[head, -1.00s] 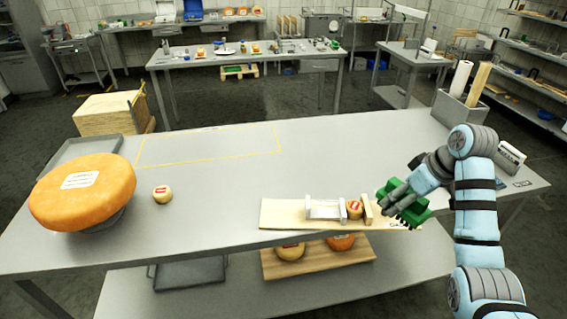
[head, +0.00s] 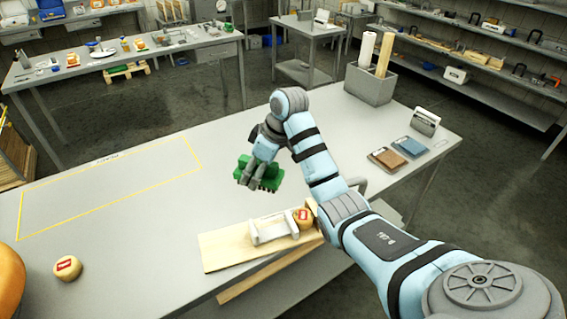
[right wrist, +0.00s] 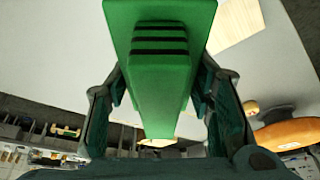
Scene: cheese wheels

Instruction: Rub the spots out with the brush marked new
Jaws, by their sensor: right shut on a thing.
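My right gripper (head: 252,179) is shut on a green brush (head: 268,173) and holds it over the middle of the table. In the right wrist view the green block (right wrist: 160,75), with dark stripes, sits between the two fingers (right wrist: 160,110). I cannot read any mark on it. A big orange cheese wheel (head: 9,285) is cut off by the left edge of the head view; it also shows at the right of the right wrist view (right wrist: 290,132). I can make out no spots on it. My left gripper is out of view.
A wooden board (head: 222,251) carries a white holder (head: 270,231) and a small red-labelled cheese (head: 304,216). Another small cheese (head: 67,268) stands near the wheel. Brown (head: 387,159) and blue (head: 410,147) pads lie right. The yellow-outlined area (head: 105,207) is clear.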

